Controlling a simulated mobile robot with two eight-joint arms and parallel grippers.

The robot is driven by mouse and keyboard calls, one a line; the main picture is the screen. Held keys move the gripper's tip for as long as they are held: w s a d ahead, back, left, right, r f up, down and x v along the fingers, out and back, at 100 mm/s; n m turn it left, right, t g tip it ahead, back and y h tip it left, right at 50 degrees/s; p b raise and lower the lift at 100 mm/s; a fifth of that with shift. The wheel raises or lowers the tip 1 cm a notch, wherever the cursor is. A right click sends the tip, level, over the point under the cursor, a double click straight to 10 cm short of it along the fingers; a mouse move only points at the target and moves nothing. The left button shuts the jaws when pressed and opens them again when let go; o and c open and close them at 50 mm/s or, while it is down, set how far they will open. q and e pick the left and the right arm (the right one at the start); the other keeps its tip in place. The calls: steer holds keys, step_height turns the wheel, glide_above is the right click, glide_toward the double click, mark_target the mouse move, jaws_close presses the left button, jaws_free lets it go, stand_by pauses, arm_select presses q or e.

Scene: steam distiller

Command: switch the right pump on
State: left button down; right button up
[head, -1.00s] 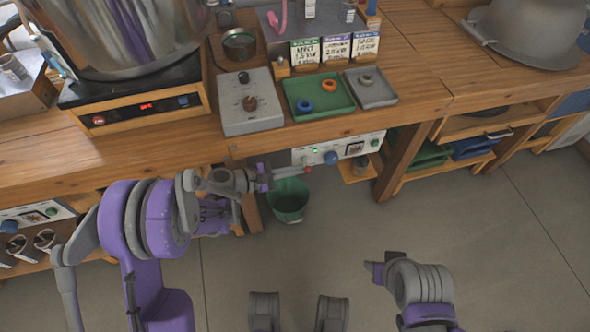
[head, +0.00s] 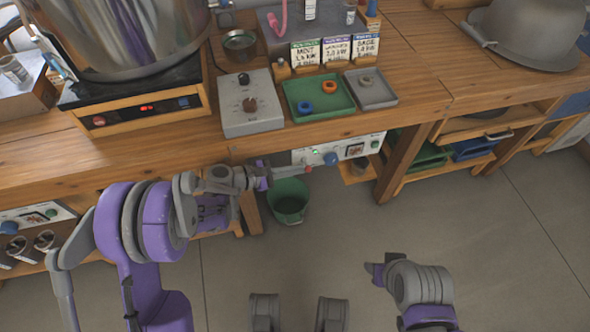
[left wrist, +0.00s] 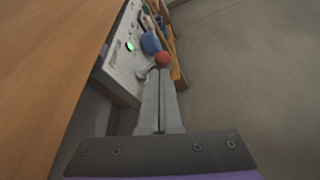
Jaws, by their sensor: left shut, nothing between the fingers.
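The right pump (head: 338,150) is a white panel under the bench, with a blue knob, a glowing green lamp and a small dark window. The lamp also glows in the left wrist view (left wrist: 130,46). A red ball tip (left wrist: 163,58) stands out in front of the panel, and shows small in the head view. My left gripper (head: 300,171) is shut and empty; its fingertips are right at the red ball, and I cannot tell whether they touch. My right arm's end (head: 376,272) is low over the floor, away from the pump; its fingers cannot be made out.
The wooden bench edge (head: 330,131) overhangs the pump. A green bucket (head: 288,203) stands on the floor just below my left fingers. A bench leg (head: 402,162) stands right of the pump. Another pump panel (head: 38,214) is at far left. The floor at right is clear.

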arm_select(q)
steer(key=shift+r, duration=0.1)
stand_by(0.5)
steer(key=shift+r+p, duration=0.45)
steer(key=shift+r, duration=0.35)
arm_select(e)
steer(key=shift+a+r, duration=0.1)
steer(key=shift+r, duration=0.4)
steer(key=shift+s, duration=0.1)
